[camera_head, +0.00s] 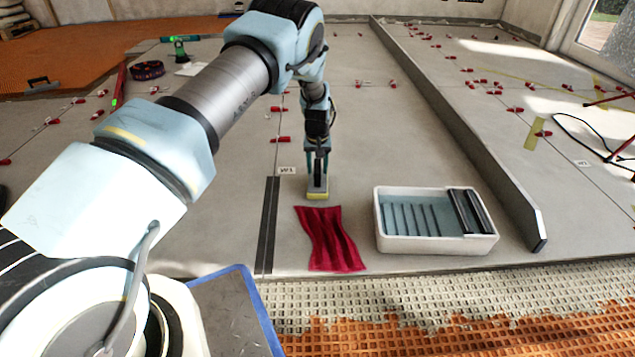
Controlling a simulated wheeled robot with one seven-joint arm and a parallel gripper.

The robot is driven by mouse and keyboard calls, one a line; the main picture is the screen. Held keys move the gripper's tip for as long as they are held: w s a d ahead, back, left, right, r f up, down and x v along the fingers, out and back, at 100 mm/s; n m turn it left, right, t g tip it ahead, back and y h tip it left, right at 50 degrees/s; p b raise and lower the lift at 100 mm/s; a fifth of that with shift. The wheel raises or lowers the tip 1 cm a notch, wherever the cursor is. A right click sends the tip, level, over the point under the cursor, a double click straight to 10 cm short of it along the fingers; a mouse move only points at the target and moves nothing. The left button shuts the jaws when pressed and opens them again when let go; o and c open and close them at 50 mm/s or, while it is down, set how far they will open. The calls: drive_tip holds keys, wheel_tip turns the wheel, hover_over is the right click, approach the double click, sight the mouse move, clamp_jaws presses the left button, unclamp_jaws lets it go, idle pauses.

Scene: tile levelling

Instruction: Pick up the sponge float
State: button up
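The sponge float (317,195), with a yellowish pad and a grey top, rests on the grey tiles just behind a red cloth (331,238). My arm reaches over from the left, and my gripper (318,172) points straight down at the float. Its two dark fingers come down at the float's top, one on each side of a narrow gap. The float's handle is mostly hidden by the fingers. I cannot tell whether the fingers touch it or are closed on it.
A white wash tub (437,243) with bluish water and dark rollers stands right of the cloth. Dark strips (268,225) lie left of the float. Several red levelling clips dot the tiles. The tiling ends in front at bare orange matting (470,335).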

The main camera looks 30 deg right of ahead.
clamp_jaws()
idle(0.6)
